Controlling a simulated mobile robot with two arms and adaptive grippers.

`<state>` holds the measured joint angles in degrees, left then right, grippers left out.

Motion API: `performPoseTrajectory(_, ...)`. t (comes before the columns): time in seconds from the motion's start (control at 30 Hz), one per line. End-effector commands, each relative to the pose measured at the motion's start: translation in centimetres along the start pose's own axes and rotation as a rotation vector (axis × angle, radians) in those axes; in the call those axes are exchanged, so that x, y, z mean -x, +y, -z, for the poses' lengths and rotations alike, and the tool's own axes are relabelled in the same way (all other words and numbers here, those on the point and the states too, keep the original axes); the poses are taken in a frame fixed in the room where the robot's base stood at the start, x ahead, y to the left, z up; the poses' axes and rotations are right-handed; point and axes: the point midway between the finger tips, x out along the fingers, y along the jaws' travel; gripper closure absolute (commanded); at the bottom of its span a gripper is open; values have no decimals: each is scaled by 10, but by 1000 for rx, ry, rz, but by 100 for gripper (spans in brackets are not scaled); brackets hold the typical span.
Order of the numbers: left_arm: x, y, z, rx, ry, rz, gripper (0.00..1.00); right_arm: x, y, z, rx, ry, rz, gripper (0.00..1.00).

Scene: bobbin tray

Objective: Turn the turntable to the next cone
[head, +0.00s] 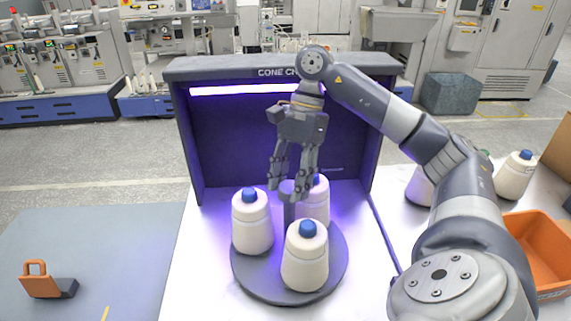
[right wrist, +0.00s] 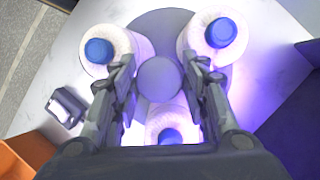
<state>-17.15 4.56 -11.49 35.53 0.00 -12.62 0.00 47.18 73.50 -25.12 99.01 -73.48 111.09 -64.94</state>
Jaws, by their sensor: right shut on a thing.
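The round grey turntable (head: 262,284) stands on the white table in front of the purple-lit booth. It carries three cream cones with blue tops: one at left (head: 252,222), one in front (head: 305,257), and one behind at right (head: 318,205), partly hidden by my gripper. A grey centre knob (head: 289,212) rises between them; its round top (right wrist: 159,80) shows in the right wrist view. My right gripper (head: 291,187) points down from above and is shut on the knob, one finger on each side. My left gripper is not in view.
The booth (head: 185,125) walls in the back and sides. More cones (head: 515,175) stand at right behind my right arm, near an orange bin (head: 542,250). An orange-handled item (head: 48,281) lies on the grey mat at left.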

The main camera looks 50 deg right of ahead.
Motion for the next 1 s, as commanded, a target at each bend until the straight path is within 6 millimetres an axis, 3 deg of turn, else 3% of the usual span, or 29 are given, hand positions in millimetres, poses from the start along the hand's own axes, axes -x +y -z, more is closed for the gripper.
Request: performPoseTrajectory(1.0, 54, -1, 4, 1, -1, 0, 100, 2, 7, 2, 450, 41, -198, 100)
